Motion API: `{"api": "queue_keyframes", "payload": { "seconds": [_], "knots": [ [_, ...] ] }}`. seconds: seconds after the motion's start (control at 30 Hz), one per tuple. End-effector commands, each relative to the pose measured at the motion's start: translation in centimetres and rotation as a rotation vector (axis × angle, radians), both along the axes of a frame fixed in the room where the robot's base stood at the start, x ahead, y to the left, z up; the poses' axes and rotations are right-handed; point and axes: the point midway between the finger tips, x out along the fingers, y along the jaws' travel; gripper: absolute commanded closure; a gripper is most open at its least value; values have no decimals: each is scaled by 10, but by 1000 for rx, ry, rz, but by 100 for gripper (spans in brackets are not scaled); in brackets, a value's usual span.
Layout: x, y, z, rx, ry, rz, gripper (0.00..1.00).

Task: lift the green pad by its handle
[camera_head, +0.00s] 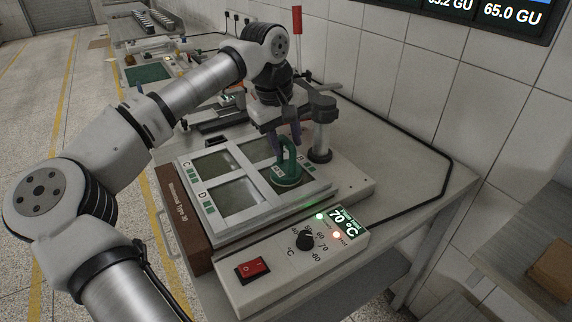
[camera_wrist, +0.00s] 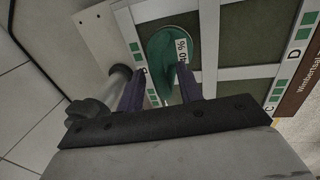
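The green pad (camera_head: 287,178) is a round disc with an upright loop handle (camera_head: 290,151) and a white label. It lies on the framed plate (camera_head: 207,201), over the pane nearest the letter B. In the wrist view the pad (camera_wrist: 178,42) also shows, with its handle reaching toward my gripper. My gripper (camera_head: 286,146) points down above the pad, its two dark purple fingers apart. In the wrist view the handle is between the fingers of my gripper (camera_wrist: 162,82), closer to the right one. I cannot tell whether a finger touches it.
A grey post with a dark knob (camera_head: 320,140) stands close beside my gripper. A heater box with a red switch (camera_head: 252,268) and a 70 °C display is in front. The brown box (camera_head: 187,215) is left of the plate. The tiled wall is behind.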

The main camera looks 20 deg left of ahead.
Motion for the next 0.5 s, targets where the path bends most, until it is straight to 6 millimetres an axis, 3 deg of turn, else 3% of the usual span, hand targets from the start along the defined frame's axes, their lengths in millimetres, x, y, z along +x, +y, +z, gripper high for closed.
{"api": "queue_keyframes", "payload": {
  "seconds": [0.27, 0.5],
  "knots": [
    [1, -1, -5, 0, -1, 1, 64],
    [1, -1, -5, -1, -1, 1, 94]
  ]
}}
